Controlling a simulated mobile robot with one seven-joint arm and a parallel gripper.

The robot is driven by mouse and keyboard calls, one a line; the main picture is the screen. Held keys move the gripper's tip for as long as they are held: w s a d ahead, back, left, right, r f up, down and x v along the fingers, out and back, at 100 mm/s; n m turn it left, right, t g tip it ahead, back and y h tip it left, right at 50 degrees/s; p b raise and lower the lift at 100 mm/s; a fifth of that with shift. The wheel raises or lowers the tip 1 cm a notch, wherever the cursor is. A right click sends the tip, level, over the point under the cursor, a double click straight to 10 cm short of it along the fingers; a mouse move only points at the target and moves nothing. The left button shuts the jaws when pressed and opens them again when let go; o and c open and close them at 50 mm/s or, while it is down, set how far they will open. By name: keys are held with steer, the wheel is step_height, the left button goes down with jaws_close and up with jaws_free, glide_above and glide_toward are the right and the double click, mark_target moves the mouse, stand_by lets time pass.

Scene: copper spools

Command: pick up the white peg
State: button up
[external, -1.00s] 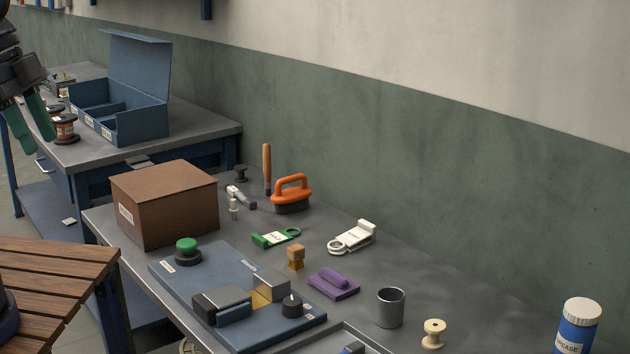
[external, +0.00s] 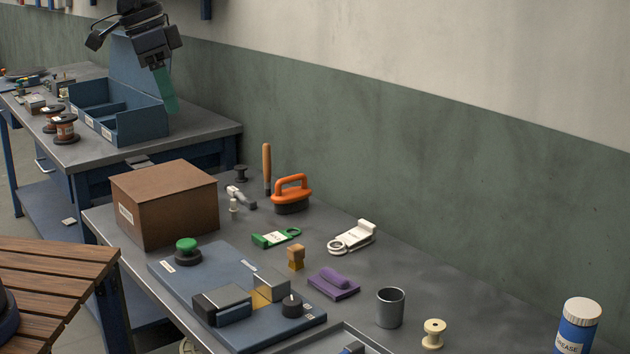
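A small white upright piece that looks like the white peg (external: 234,208) stands on the near grey workbench, right of the brown box and just beside a grey-headed tool. It is small in the picture, so its exact shape is hard to tell. My gripper (external: 168,95), with green fingers, hangs pointing down in front of the blue open-lidded bin on the far bench, up and left of the peg and well apart from it. The fingers overlap from this side, so their gap does not show. I see nothing held.
The brown box (external: 165,205) stands close to the peg's left. The grey-headed tool (external: 241,197), a wooden handle (external: 267,169) and an orange-handled brush (external: 291,194) stand near it. The blue bin (external: 138,124) stands on the far bench.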

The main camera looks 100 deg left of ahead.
steer(key=w+a+f+n+g, duration=0.1)
steer(key=w+a+f, duration=0.15)
steer(key=a, duration=0.45)
steer(key=w+a+f+n, duration=0.2)
steer(key=w+a, duration=0.2)
steer(key=a, duration=0.4)
steer(key=n+g, duration=0.2)
steer(key=n, duration=0.5)
glide_above(234, 203)
steer(key=shift+h, duration=0.4)
steer(key=f, duration=2.8)
steer(key=shift+s+a+f, duration=0.25)
steer(key=shift+f, duration=0.1)
step_height(234, 203, down, 6)
steer(key=shift+r, duration=0.1)
steer(key=shift+w+a+f, duration=0.15)
steer(key=shift+f, duration=2.4)
steer(key=c, duration=0.9)
